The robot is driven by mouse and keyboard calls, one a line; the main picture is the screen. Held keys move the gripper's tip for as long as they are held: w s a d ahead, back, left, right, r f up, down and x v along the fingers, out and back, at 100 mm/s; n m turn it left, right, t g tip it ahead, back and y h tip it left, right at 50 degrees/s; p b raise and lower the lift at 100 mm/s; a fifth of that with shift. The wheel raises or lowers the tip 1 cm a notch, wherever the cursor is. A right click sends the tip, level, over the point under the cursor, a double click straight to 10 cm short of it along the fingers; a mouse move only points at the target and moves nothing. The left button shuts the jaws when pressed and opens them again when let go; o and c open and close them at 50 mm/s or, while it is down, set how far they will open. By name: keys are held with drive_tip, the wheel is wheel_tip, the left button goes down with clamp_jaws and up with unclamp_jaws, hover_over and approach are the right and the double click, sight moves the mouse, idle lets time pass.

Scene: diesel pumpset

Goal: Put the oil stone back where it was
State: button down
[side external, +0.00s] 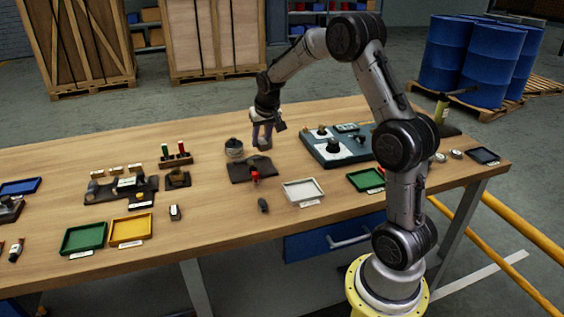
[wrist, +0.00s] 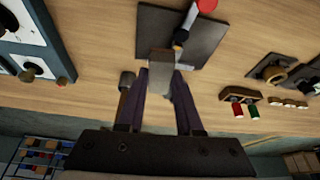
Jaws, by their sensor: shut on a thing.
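My gripper (side external: 262,133) is shut on a small grey block, which looks like the oil stone (wrist: 161,62). In the wrist view, the block sits between the two dark fingertips (wrist: 162,75), its end sticking out past them. In the side view, my gripper points down at the back edge of a dark mat (side external: 252,169). The stone is partly hidden there, and I cannot tell whether it touches anything below. The mat also shows in the wrist view (wrist: 206,40), beyond the stone, with a red-topped tool (side external: 255,177) on it.
A dark round pot (side external: 234,148) stands close left of my gripper. A blue-grey panel with knobs (side external: 335,146) lies to the right. A white tray (side external: 303,191) and a small dark object (side external: 263,205) are in front. A rack with red and green bottles (side external: 176,158) stands left.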

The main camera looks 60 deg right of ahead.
drive_tip(key=s+a+r+m, duration=0.1)
drive_tip(key=s+r, duration=0.1)
drive_tip(key=s, duration=0.6)
drive_tip(key=s+a+r, duration=0.1)
drive_tip(key=s+r, duration=0.1)
drive_tip(key=s, duration=0.7)
approach(290, 162)
drive_tip(key=shift+w+d+f, duration=0.2)
drive_tip(key=shift+w+f, duration=0.25)
drive_tip(key=shift+f, duration=0.15)
drive_tip(key=shift+w+d+f, duration=0.35)
drive_tip(key=shift+w+f, duration=0.05)
drive_tip(key=shift+f, duration=1.75)
drive_tip(key=shift+f, duration=0.1)
drive_tip(key=c, duration=0.6)
unclamp_jaws()
drive_tip(key=shift+f, duration=0.1)
